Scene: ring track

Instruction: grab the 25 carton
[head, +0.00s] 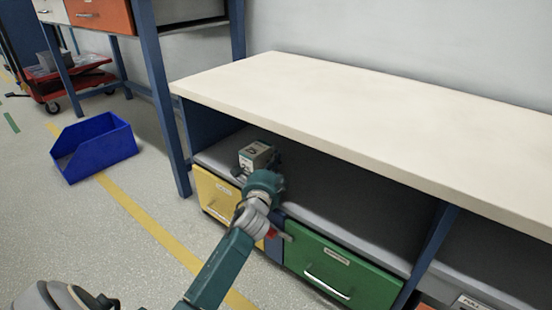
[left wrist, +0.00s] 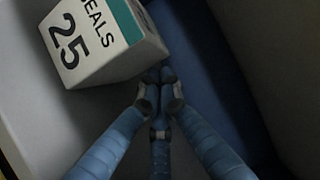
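The 25 carton (head: 256,156) is a small white and teal box on the grey shelf under the bench top, near its left end. In the left wrist view the carton (left wrist: 100,42) shows "25" and part of a word ending in "EALS", at the upper left. My left gripper (head: 265,180) is just in front of the carton, over the shelf's front edge. Its blue fingers (left wrist: 159,82) are drawn together with no carton between them. The carton is beside and beyond the fingertips; I cannot tell whether they touch. My right gripper is not in view.
The bench top (head: 360,105) overhangs the shelf (head: 330,213). Yellow (head: 213,195) and green (head: 338,265) drawers sit below. A blue post (head: 165,100) stands left of the bench. A blue bin (head: 95,148) lies on the floor. The shelf right of the carton is clear.

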